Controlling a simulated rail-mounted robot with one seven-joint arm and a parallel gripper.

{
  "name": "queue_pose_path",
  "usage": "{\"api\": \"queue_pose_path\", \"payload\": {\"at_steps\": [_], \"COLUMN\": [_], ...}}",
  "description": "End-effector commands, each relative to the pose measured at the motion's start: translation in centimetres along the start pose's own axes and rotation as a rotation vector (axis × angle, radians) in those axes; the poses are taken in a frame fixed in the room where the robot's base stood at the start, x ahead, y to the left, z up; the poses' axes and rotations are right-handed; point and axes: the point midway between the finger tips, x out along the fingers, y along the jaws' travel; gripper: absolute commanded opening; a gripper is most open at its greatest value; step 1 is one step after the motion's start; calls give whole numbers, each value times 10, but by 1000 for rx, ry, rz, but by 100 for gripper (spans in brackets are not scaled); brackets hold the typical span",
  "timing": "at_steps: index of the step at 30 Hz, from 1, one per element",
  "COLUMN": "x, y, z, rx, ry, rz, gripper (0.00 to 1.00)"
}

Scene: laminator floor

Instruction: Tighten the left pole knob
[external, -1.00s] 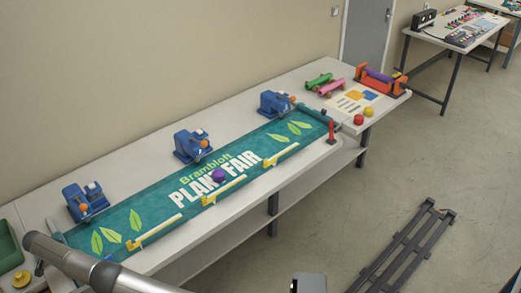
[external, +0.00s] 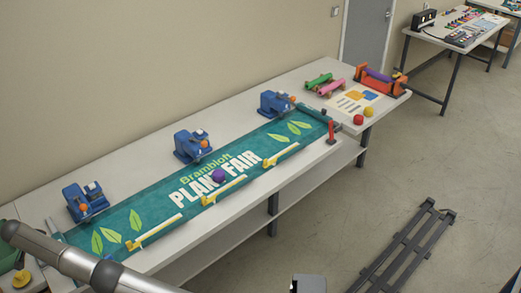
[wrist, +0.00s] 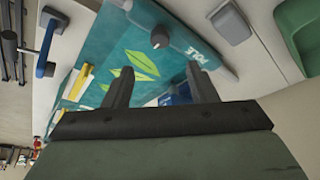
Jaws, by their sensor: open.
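A round grey knob with a pale pointer mark (wrist: 160,38) shows at the top middle of the wrist view, on a teal part with white lettering at the banner's end. I cannot tell how tight it is. My gripper (wrist: 162,80) is open and empty. The knob lies beyond the fingertips, apart from them, and roughly between them in the picture. In the external view the teal banner (external: 150,207) lies along the bench, and its left end is partly behind my arm. The knob and my gripper cannot be made out there.
A blue lever (wrist: 46,52) stands left of the fingers in the wrist view. A green bin (wrist: 298,35) is at upper right. Blue clamp machines (external: 86,201) line the banner's back edge. Yellow-ended strips (external: 155,230) lie along its front. The floor right of the bench is mostly open.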

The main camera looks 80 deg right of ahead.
Motion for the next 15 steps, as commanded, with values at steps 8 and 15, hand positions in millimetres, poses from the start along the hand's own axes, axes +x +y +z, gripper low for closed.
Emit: {"api": "queue_pose_path", "payload": {"at_steps": [8, 15], "x": [-51, -62], "y": [0, 0], "z": [-1, 0], "rx": [-1, 0], "ry": [0, -1], "rz": [-2, 0], "gripper": [52, 52]}}
